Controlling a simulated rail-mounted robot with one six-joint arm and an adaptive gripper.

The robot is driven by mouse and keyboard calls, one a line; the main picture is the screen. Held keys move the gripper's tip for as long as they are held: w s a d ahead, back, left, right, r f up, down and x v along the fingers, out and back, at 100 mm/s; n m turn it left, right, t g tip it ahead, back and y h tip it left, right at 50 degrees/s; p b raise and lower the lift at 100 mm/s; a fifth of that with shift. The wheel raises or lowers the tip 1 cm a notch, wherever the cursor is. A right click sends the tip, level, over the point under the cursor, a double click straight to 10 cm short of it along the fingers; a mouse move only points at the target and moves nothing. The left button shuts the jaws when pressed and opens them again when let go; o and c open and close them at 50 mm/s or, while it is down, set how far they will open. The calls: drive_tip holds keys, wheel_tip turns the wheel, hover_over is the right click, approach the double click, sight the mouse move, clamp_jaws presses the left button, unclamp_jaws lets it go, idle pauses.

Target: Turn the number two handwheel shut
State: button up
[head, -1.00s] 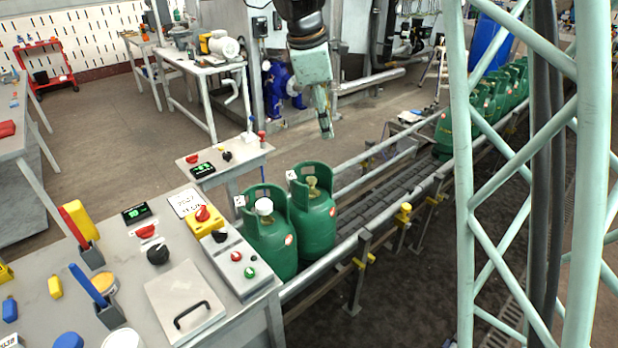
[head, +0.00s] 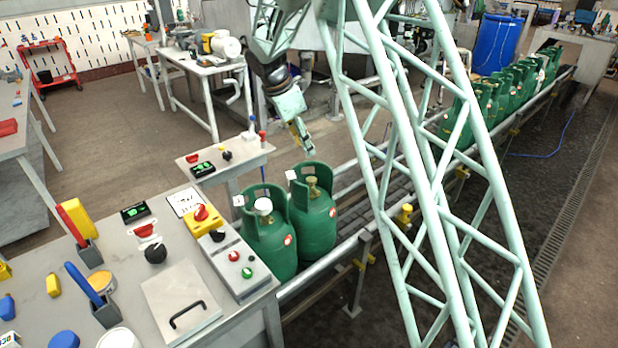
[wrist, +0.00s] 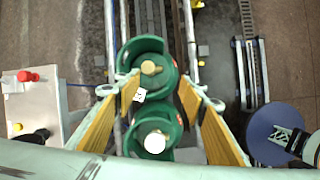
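Two green gas cylinders stand side by side on the conveyor beside the control desk. The rear cylinder (head: 318,228) has a brass-coloured handwheel (head: 312,186), which also shows in the wrist view (wrist: 150,67). The front cylinder (head: 270,250) has a white cap (head: 263,206), also seen in the wrist view (wrist: 155,142). Each collar carries a small white tag; I cannot read the numbers. My gripper (head: 303,140) is above the cylinders, apart from both. In the wrist view its yellow fingers (wrist: 158,86) are spread wide with nothing between them, the brass handwheel showing below.
The control desk (head: 180,245) has knobs, buttons and a hinged lid. A small side table (head: 225,160) with a display stands behind it. Conveyor rails (head: 352,240) flank the cylinders. More green cylinders (head: 500,90) stand farther along the line. My lattice column hides part of the conveyor.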

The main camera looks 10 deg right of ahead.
sight(311, 179)
drive_tip(key=w+a+f+n, duration=0.1)
drive_tip(key=w+f+n, duration=0.1)
drive_tip(key=f, duration=0.4)
drive_tip(key=shift+w+a, duration=0.25)
drive_tip(key=shift+w, duration=0.65)
drive_tip(key=shift+f, duration=0.15)
drive_tip(key=shift+d+b+x, duration=0.2)
drive_tip(key=shift+b+x, duration=1.5)
drive_tip(key=shift+x, duration=5.1)
drive_tip(key=shift+c, duration=0.5)
drive_tip(key=c, duration=0.8)
